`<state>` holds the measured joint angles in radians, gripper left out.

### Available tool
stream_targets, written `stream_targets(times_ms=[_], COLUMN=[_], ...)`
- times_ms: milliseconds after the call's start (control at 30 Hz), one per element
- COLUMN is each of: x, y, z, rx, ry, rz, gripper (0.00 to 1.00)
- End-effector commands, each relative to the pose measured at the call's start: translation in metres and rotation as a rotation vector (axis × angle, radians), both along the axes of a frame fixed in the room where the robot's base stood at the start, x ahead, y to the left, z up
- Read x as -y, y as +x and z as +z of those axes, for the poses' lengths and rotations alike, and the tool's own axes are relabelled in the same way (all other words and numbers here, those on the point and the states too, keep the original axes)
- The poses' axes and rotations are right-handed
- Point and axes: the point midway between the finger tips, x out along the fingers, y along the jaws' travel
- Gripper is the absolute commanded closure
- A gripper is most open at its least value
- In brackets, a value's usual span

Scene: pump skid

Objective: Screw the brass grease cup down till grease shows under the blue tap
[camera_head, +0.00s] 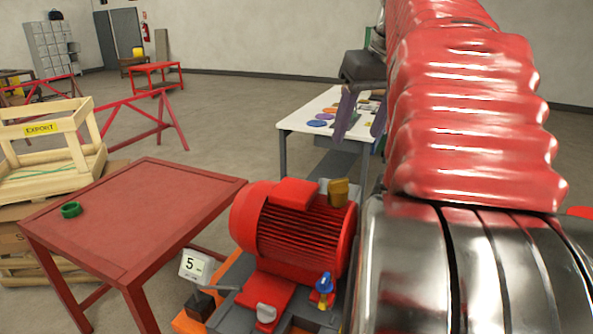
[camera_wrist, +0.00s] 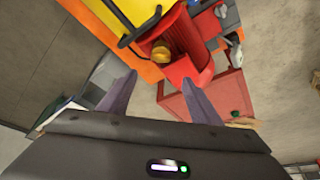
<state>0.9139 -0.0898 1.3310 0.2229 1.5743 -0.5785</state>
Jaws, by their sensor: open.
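The brass grease cup (camera_head: 338,192) stands on top of the red motor-like housing (camera_head: 290,232), at its right end. It also shows in the wrist view (camera_wrist: 160,51), just beyond the space between my fingertips. The blue tap (camera_head: 325,282) sits low in front of the housing, on a yellow fitting; I cannot make out any grease under it. My gripper (camera_head: 358,138) is open, its two purple-grey fingers pointing down above the cup. In the wrist view the fingers (camera_wrist: 159,79) are spread and empty, apart from the cup.
A red table (camera_head: 135,215) with a green ring (camera_head: 71,210) stands left of the skid. A small "5" sign (camera_head: 194,266) stands at the skid's front left. A white table (camera_head: 310,118) with coloured discs is behind. A wooden crate (camera_head: 50,178) is far left.

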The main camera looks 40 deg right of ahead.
Motion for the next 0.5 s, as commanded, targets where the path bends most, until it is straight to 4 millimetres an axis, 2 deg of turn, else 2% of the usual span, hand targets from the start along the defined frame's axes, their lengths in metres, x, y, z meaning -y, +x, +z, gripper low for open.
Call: stream_targets(times_ms=[267, 500], x=[0.002, 0.006], y=[0.008, 0.021], z=[-0.02, -0.054], rx=[-0.001, -0.001], ry=[0.002, 0.002], rz=[0.001, 0.001], gripper=[0.42, 0.42])
